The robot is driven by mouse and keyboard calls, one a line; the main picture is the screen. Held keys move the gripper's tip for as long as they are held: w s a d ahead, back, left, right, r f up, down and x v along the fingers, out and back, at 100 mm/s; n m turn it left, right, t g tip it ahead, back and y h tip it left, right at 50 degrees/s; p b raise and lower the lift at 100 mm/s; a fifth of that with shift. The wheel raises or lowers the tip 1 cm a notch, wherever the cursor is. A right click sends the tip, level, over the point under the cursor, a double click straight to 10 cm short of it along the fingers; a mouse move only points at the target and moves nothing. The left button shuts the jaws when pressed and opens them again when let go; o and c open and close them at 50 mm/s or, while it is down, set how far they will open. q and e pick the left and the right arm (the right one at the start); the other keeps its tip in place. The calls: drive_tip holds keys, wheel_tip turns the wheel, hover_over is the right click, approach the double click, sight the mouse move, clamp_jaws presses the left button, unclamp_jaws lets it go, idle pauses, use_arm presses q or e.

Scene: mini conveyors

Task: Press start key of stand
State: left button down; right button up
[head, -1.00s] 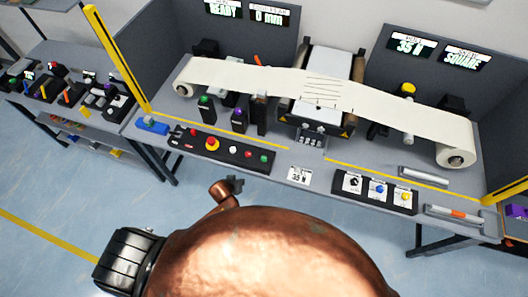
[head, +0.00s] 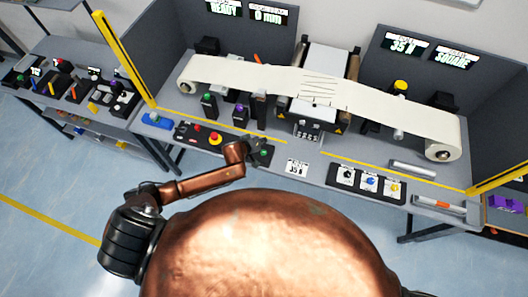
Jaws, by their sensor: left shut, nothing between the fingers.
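The stand's dark control panel (head: 183,133) lies along the front left of the bench. It carries a red mushroom key (head: 215,138), a smaller red key (head: 197,128) and a green key (head: 265,153) at its right end. My left gripper (head: 257,149) is shut and empty at the right part of the panel, beside the green key. The gripper and wrist hide the keys between the mushroom key and the green one. Whether the fingertips touch the panel or a key cannot be told. My right gripper is not in view.
A white strip (head: 230,75) runs over the bench between two rolls. Yellow posts (head: 124,58) stand at the bench ends.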

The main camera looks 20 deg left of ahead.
use_arm(q)
drive_tip(key=b, duration=0.8)
hover_over(263, 153)
wheel_tip(263, 153, down, 8)
drive_tip(key=shift+a+r, duration=0.15)
drive_tip(key=shift+f, duration=0.5)
drive_tip(key=shift+f, duration=0.15)
idle(0.5)
drive_tip(key=shift+f, duration=0.3)
